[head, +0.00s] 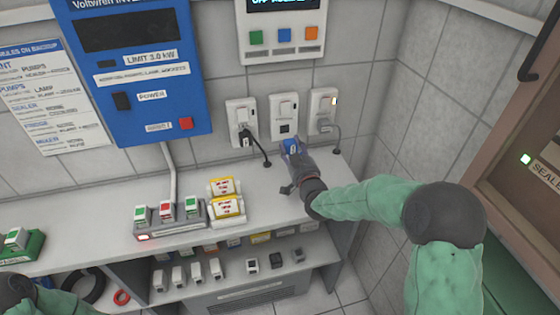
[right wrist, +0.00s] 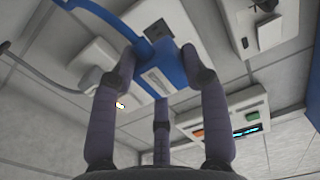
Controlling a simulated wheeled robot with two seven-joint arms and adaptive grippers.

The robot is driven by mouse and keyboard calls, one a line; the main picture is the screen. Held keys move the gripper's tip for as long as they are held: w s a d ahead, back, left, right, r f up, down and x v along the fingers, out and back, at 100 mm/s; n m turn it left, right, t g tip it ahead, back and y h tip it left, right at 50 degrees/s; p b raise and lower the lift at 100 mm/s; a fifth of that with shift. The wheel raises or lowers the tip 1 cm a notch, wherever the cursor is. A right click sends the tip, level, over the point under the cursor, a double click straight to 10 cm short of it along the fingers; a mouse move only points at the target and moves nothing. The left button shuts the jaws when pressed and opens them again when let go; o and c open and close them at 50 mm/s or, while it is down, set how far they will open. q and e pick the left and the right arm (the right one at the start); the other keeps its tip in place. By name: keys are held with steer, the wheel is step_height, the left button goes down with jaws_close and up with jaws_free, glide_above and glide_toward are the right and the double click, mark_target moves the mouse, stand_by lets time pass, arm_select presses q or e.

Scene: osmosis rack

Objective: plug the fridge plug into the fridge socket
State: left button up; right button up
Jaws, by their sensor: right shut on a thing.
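My right gripper (head: 291,152) is shut on a blue plug (head: 291,145), just below and in front of the middle wall socket (head: 284,108). In the right wrist view, my fingers (right wrist: 163,85) grip the blue plug (right wrist: 158,68) from both sides, and its blue cable (right wrist: 100,12) leads off to the upper left. The middle socket (right wrist: 166,18) shows partly behind the plug. I cannot tell whether the plug touches it. No label shows which socket is the fridge's. My left gripper is not in view; only part of my left arm shows at bottom left.
A switch block (head: 168,230) and yellow-topped items (head: 226,205) stand on the counter (head: 110,232) to the left.

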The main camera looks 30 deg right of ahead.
mark_target(285, 129)
steer(key=shift+d+r, duration=0.1)
steer(key=shift+d, duration=0.2)
steer(key=shift+w, duration=0.1)
steer(key=shift+x, duration=2.75)
steer(key=shift+b, duration=0.8)
stand_by(0.5)
steer(key=shift+w+d, duration=0.15)
steer(key=shift+w, duration=0.45)
stand_by(0.5)
steer(key=o, duration=1.1)
steer(key=shift+o, duration=0.2)
steer(key=shift+s, duration=0.15)
